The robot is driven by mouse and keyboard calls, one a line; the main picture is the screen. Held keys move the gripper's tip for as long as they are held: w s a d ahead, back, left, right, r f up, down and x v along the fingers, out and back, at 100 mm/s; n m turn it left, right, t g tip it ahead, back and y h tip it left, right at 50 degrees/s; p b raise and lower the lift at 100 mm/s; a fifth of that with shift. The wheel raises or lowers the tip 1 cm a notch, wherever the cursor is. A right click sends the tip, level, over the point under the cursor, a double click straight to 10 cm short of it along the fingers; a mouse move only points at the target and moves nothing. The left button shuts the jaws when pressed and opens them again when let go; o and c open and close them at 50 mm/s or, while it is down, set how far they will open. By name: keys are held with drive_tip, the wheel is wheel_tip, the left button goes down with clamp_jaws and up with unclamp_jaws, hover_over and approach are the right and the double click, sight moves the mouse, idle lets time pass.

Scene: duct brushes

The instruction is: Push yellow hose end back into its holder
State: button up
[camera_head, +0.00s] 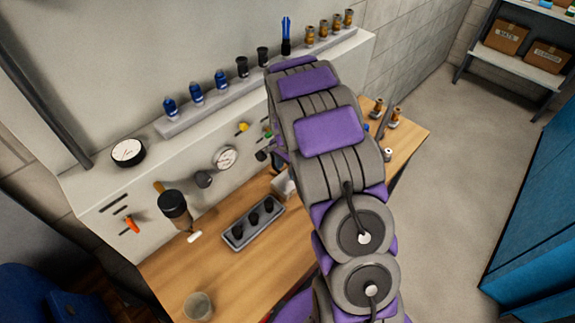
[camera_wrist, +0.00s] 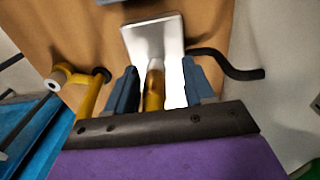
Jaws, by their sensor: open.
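In the wrist view my gripper (camera_wrist: 160,70) is open, with one blue-grey finger on each side of an amber-yellow cylindrical piece (camera_wrist: 154,88). There is a gap on both sides of this piece, and its far end is pale, in front of a light metal bracket (camera_wrist: 152,38). I cannot tell whether this piece is the hose end, or whether the bracket is its holder. A yellow tube (camera_wrist: 90,95) with a dark end is left of the fingers. In the head view my arm hides the gripper and the work spot.
A dark bent rod (camera_wrist: 228,62) is close right of the fingers. On the wooden bench (camera_head: 180,272) stand a grey tray (camera_head: 231,240) with dark pieces and a cup (camera_head: 198,306). Gauges (camera_head: 128,152) and fittings are on the panel. Open floor (camera_head: 430,165) is at right.

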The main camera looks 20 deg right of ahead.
drive_tip(key=shift+d+f, duration=0.1)
drive_tip(key=shift+d, duration=1.35)
drive_tip(key=shift+c, duration=1.4)
drive_tip(key=shift+a, duration=1.05)
drive_tip(key=c, duration=0.5)
clamp_jaws()
drive_tip(key=shift+d, duration=0.45)
drive_tip(key=shift+w+r, duration=0.1)
drive_tip(key=shift+r, duration=0.1)
drive_tip(key=shift+r+p, duration=1.15)
drive_tip(key=shift+r, duration=1.7)
